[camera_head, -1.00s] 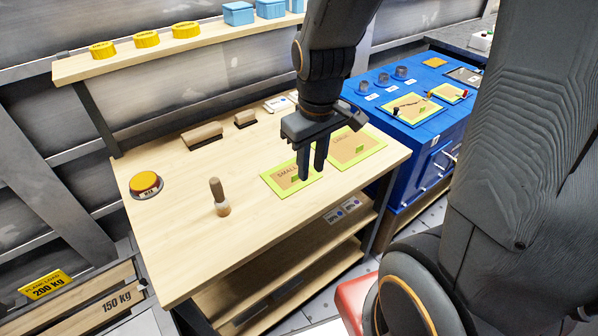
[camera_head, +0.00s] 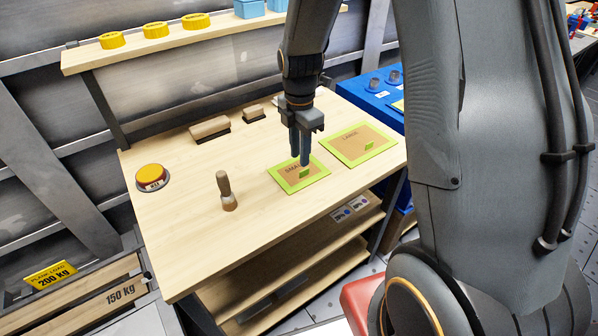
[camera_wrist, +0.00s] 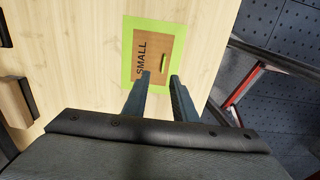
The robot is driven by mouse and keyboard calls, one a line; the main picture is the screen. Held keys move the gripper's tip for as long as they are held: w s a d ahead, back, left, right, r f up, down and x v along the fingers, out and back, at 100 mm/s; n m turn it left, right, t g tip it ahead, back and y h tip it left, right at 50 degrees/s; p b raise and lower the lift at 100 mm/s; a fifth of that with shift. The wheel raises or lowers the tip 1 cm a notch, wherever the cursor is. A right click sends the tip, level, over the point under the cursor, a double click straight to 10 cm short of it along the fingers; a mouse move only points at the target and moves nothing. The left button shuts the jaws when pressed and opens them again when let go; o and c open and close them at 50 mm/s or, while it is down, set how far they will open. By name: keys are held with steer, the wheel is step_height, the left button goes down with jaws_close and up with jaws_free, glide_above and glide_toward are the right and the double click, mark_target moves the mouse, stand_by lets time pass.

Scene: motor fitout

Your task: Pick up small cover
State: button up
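The small cover (camera_head: 290,181) is a brown rectangle lettered SMALL inside a bright green border. It lies flat on the wooden table, and a small green grip stands on it. In the wrist view the cover (camera_wrist: 150,42) lies beyond the fingertips, with its green grip (camera_wrist: 163,63) nearly in line with the gap between them. My gripper (camera_head: 300,163) points down over the cover. In the wrist view my gripper (camera_wrist: 161,77) shows two fingers apart with nothing between them. The fingers hide a little of the cover.
A larger cover (camera_head: 347,147) marked LARGE lies to the right. A wooden peg (camera_head: 226,190) stands to the left, with an orange button (camera_head: 151,176) beyond it. Brush-like blocks (camera_head: 209,129) lie at the back. Bare wooden tabletop (camera_head: 190,230) is at the front left.

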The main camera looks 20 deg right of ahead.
mark_target(303, 171)
steer(key=shift+s+d+f+p, duration=0.15)
steer(key=shift+f+p, duration=0.35)
steer(key=shift+f, duration=1.05)
steer(key=shift+d+f+p, duration=0.2)
steer(key=shift+f+p, duration=0.3)
steer(key=shift+f, duration=1)
steer(key=shift+c, duration=0.4)
jaws_close()
